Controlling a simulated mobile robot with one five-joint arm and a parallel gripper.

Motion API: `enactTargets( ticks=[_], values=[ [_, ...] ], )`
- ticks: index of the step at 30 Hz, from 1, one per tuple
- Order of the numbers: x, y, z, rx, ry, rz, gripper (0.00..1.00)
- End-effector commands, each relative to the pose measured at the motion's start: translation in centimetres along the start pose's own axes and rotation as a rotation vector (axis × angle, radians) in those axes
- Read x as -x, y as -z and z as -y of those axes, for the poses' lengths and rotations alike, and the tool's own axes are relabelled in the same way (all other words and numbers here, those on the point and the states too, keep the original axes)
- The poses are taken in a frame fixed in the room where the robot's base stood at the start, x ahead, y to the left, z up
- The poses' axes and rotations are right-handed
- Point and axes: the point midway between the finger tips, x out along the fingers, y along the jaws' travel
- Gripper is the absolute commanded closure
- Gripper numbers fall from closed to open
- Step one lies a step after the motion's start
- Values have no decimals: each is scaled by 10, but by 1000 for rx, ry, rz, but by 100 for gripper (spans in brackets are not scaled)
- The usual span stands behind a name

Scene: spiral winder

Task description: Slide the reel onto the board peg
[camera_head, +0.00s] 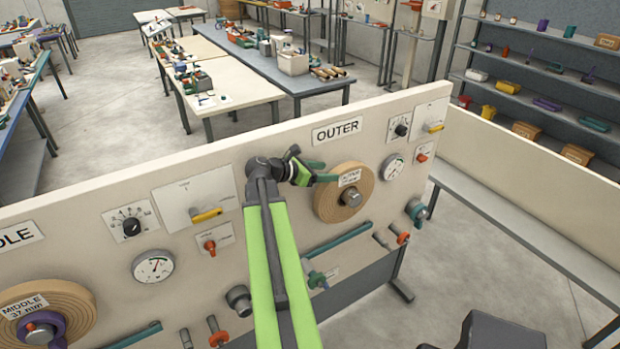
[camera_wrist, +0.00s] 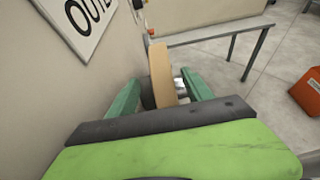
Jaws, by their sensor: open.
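The tan reel (camera_head: 331,205) with a white label hangs on the board at the OUTER station. A grey metal peg end (camera_head: 351,197) shows at its centre, so the reel sits around the peg. My gripper (camera_head: 328,171) is at the reel's upper left edge. In the wrist view the reel (camera_wrist: 160,72) is seen edge-on between the two open green fingers of my gripper (camera_wrist: 163,88), with room on both sides. The peg end (camera_wrist: 181,88) shows to the right of the reel. How far the reel is from the board is hard to tell.
The OUTER sign (camera_head: 337,131) is above the reel. A gauge (camera_head: 392,167), an orange-handled valve (camera_head: 401,238) and a teal bar (camera_head: 338,240) surround it. At left, a MIDDLE reel (camera_head: 75,302) carries a purple collar (camera_head: 52,322). Free floor lies right of the board.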

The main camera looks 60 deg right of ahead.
Motion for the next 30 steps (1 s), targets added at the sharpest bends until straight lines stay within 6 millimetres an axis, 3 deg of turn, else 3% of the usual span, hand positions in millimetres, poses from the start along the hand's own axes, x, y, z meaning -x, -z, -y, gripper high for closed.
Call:
enactTargets(
  ticks=[1, 6, 12, 25, 30],
  values=[
    [-16, 4, 0, -1, 5, 0, 41],
    [-56, 3, 1, -3, 7, -1, 41],
    [-89, 1, 2, -3, 7, 0, 41],
    [-100, -2, 3, -2, 6, 0, 42],
    [-100, -2, 3, -2, 6, 0, 64]
  ],
)
